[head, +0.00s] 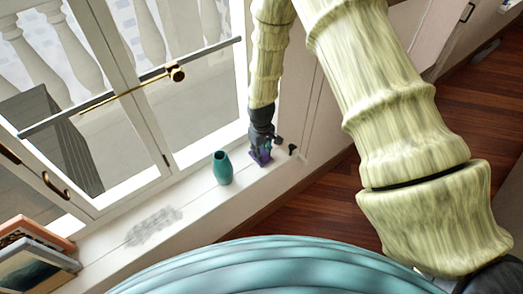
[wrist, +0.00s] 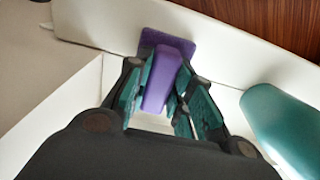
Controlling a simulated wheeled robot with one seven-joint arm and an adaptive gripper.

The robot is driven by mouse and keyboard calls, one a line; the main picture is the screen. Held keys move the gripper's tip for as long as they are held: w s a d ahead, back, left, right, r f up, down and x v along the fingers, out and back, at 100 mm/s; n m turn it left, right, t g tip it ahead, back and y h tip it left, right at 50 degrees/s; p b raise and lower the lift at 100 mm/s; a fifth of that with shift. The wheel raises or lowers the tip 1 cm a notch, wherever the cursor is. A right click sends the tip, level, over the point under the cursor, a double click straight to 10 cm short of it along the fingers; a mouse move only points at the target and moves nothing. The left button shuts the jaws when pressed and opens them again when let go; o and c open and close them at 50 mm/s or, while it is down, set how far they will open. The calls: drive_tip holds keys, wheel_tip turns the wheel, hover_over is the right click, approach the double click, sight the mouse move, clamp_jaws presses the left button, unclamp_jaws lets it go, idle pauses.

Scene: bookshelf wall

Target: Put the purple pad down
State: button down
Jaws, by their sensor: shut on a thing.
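The purple pad (wrist: 158,80) is between the two teal-lined fingers of my gripper (wrist: 165,100) in the wrist view. Its upright grip part is held, and its wider flat part (wrist: 172,42) shows past the fingertips. In the head view my gripper (head: 262,143) points down over the white window sill (head: 203,197), with the purple pad (head: 261,157) just under it. The pad is at or very near the sill top; I cannot tell whether it touches.
A teal vase (head: 222,168) stands on the sill just left of my gripper. A small black object (head: 292,149) is close on the right. A grey smudged patch (head: 155,225) marks the sill further left, before framed items (head: 35,262). The window (head: 120,100) rises behind.

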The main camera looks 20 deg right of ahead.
drive_tip(key=shift+f, duration=0.1)
drive_tip(key=c, duration=1.3)
unclamp_jaws()
drive_tip(key=shift+o, duration=0.2)
drive_tip(key=shift+r+b, duration=0.95)
drive_tip(key=shift+r, duration=5.2)
drive_tip(key=s+f+m, duration=0.1)
drive_tip(key=s+f, duration=0.9)
drive_tip(key=f, duration=0.1)
drive_tip(key=s+d+f+m, duration=0.1)
drive_tip(key=s+f, duration=0.4)
drive_tip(key=s, duration=0.8)
drive_tip(key=s+d+f+m, duration=0.2)
drive_tip(key=s+f, duration=0.3)
drive_tip(key=s, duration=0.8)
drive_tip(key=shift+d, duration=0.15)
drive_tip(key=shift+s, duration=0.1)
